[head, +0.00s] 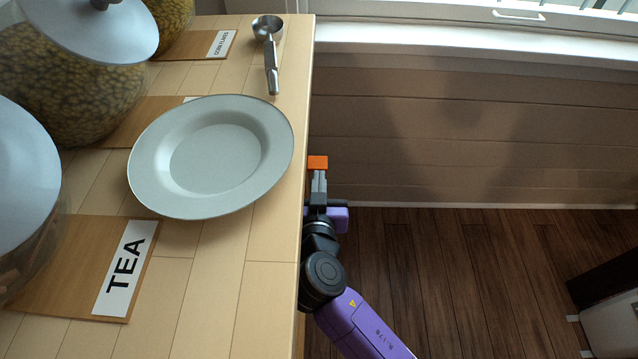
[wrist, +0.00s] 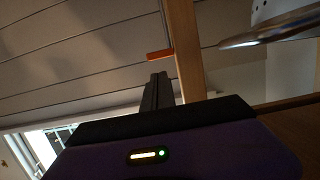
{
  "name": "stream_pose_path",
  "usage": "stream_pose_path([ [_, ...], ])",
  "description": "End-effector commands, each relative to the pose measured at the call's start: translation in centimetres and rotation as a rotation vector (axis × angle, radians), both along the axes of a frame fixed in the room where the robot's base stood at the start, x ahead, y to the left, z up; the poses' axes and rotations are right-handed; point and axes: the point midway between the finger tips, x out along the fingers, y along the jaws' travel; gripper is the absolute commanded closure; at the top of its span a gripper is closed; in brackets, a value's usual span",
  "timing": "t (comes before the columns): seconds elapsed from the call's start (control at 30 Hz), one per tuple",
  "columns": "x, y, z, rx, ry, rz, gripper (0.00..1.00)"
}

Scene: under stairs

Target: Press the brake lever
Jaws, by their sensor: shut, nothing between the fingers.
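A small orange piece, the only lever-like thing I see, sticks out at the right edge of the wooden counter in the head view (head: 317,162). I take it for the brake lever; its mount is hidden. My gripper (head: 318,178) is beside the counter edge, its fingers shut and empty, pointing at the orange piece. In the head view the fingertips seem to meet it. In the wrist view the orange bar (wrist: 160,55) lies just beyond the dark fingertips (wrist: 157,76), with a small gap in the picture. I cannot tell whether they touch.
The counter (head: 275,220) carries a pale plate (head: 215,160), a metal scoop (head: 270,55), lidded jars (head: 75,75) and a board with a TEA label (head: 125,268). The counter edge runs close along my arm. Open wooden floor (head: 460,275) lies to the right, with a dark-and-white object (head: 610,310) at far right.

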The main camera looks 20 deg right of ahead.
Motion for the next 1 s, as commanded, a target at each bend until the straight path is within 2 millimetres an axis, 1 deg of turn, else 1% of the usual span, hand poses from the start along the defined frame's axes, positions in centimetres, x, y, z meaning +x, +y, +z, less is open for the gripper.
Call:
stream_pose_path([
  [0.03,1.0,-0.4,-0.3,-0.001,-0.002,-0.002,1.00],
  [0.2,3.5,-1.4,-1.0,0.000,-0.001,-0.001,1.00],
  [0.3,4.6,-1.9,-1.3,0.000,-0.001,0.000,1.00],
  [0.4,5.3,-2.2,-1.5,0.000,0.000,0.000,1.00],
  [0.53,5.7,-2.4,-1.5,0.000,-0.001,0.001,1.00],
  [0.83,5.8,-2.4,-1.5,0.000,0.000,0.001,1.00],
  [1.0,5.7,-2.4,-2.3,-0.001,0.000,0.001,1.00],
])
